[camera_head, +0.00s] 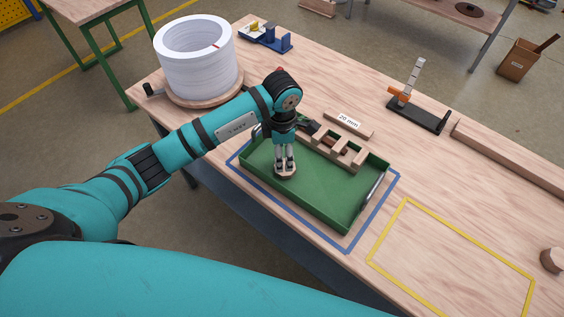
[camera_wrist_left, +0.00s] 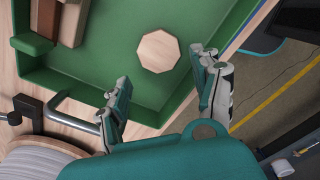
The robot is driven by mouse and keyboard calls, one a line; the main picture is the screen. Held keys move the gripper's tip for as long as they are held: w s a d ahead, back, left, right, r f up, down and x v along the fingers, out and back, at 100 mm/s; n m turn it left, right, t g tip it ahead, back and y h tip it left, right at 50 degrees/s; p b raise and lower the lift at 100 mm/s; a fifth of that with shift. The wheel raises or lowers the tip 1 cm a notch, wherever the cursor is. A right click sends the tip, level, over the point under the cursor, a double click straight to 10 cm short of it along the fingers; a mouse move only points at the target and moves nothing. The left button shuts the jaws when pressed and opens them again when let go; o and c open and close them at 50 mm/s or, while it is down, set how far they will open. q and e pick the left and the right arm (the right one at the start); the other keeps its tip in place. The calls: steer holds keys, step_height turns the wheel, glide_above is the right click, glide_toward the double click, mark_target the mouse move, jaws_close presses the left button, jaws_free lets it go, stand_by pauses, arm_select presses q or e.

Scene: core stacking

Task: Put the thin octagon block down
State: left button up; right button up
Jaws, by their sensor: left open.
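The thin octagon block (camera_wrist_left: 158,51) is pale wood and lies flat on the floor of the green tray in the left wrist view. In the head view the block (camera_head: 286,174) shows just under my left gripper (camera_head: 285,162), partly hidden by the fingers. In the wrist view the two fingers of my left gripper (camera_wrist_left: 163,88) are apart, with the block beyond their tips and nothing between them. The green tray (camera_head: 325,212) sits inside a blue outline on the wooden table. My right gripper is not in view.
A yellow outline (camera_head: 450,236) to the right is empty. A white ring stack (camera_head: 196,70) stands back left, and a wooden block (camera_head: 552,260) lies far right.

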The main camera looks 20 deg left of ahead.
arm_select(q)
step_height(320, 180, up, 6)
steer(key=shift+b, duration=0.3)
steer(key=shift+d, duration=0.1)
